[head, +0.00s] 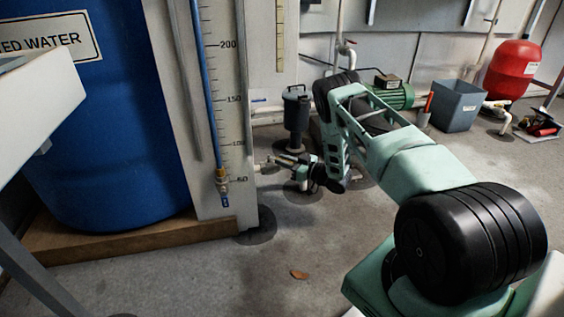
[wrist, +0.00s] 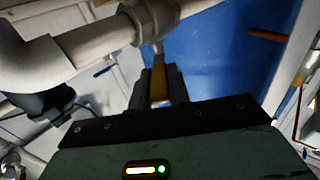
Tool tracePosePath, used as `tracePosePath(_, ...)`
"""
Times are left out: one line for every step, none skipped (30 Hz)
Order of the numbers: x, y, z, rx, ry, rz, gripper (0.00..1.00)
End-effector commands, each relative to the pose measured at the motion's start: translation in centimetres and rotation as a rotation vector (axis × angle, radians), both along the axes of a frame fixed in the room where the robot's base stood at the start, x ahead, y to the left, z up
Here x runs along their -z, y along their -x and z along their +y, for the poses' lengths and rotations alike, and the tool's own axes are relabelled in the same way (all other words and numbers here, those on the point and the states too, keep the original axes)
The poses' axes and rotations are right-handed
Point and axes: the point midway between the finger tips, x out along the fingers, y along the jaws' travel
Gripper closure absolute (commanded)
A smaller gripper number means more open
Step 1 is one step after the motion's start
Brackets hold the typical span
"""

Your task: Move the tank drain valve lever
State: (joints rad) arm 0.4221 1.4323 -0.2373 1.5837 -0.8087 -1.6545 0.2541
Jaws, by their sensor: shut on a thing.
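In the wrist view my gripper (wrist: 158,82) is shut on a narrow yellow-brown lever (wrist: 158,76). The lever's thin grey stem runs up to a grey valve body (wrist: 158,14) on a pale pipe (wrist: 98,44). I take this to be the tank drain valve lever. In the head view my gripper (head: 280,160) is low, just right of the grey gauge panel beside the blue tank (head: 115,130). The lever is too small to make out there. The blue tank also fills the wrist background (wrist: 215,60).
A dark canister (head: 296,112) stands just behind my gripper. A green motor (head: 397,95), a grey bin (head: 457,106) and a red vessel (head: 513,70) stand farther right. In the wrist view an orange-red handle (wrist: 266,36) is at upper right. The front floor is mostly clear.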

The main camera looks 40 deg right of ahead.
Motion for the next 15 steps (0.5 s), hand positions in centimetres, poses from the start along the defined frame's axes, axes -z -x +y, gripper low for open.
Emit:
tracePosePath(0.12, 0.01, -0.25, -0.023, 0.002, 0.002, 1.00)
tracePosePath(0.15, -0.01, -0.31, -0.036, 0.002, 0.002, 1.00)
tracePosePath(0.15, -0.06, -0.40, -0.052, 0.002, 0.002, 1.00)
tracePosePath(0.16, -0.07, -0.46, -0.062, 0.001, 0.003, 1.00)
tracePosePath(0.16, -0.10, -0.49, -0.072, 0.000, 0.003, 1.00)
tracePosePath(0.14, -0.15, -0.57, -0.083, 0.001, 0.002, 1.00)
tracePosePath(0.14, -0.16, -0.60, -0.090, 0.001, 0.002, 1.00)
tracePosePath(0.14, -0.17, -0.62, -0.097, 0.001, 0.002, 1.00)
tracePosePath(0.14, -0.20, -0.66, -0.104, 0.000, 0.002, 1.00)
tracePosePath(0.12, -0.22, -0.69, -0.107, 0.000, 0.002, 1.00)
tracePosePath(0.11, -0.25, -0.70, -0.111, -0.001, 0.001, 1.00)
tracePosePath(0.11, -0.25, -0.72, -0.114, -0.001, 0.001, 1.00)
tracePosePath(0.11, -0.26, -0.71, -0.117, -0.001, 0.001, 1.00)
tracePosePath(0.11, -0.26, -0.71, -0.118, -0.002, 0.002, 1.00)
tracePosePath(0.11, -0.26, -0.71, -0.119, -0.002, 0.002, 1.00)
